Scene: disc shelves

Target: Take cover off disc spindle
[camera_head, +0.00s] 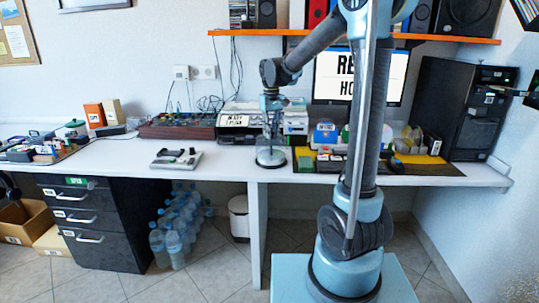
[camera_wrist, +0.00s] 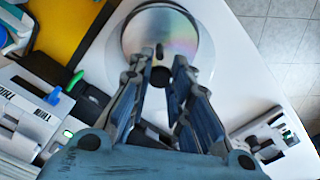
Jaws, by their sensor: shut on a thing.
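The disc spindle (camera_head: 271,163) stands on the white desk near its front edge, with a dark round base. Its clear cover (camera_head: 271,138) shows above the base as a see-through cylinder; I cannot tell whether it is seated or slightly raised. My gripper (camera_head: 271,110) points straight down over it and is shut on the cover's top. In the wrist view my gripper (camera_wrist: 159,66) has its two fingers on either side of a small dark knob at the cover's centre. A shiny disc (camera_wrist: 165,30) shows beneath through the clear cover, partly hidden by the fingers.
A label printer or boxy device (camera_head: 239,120) stands behind the spindle. A yellow mat (camera_head: 430,167) with discs and small items lies to the right. A grey gadget (camera_head: 176,158) lies to the left. An orange shelf (camera_head: 440,38) hangs above.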

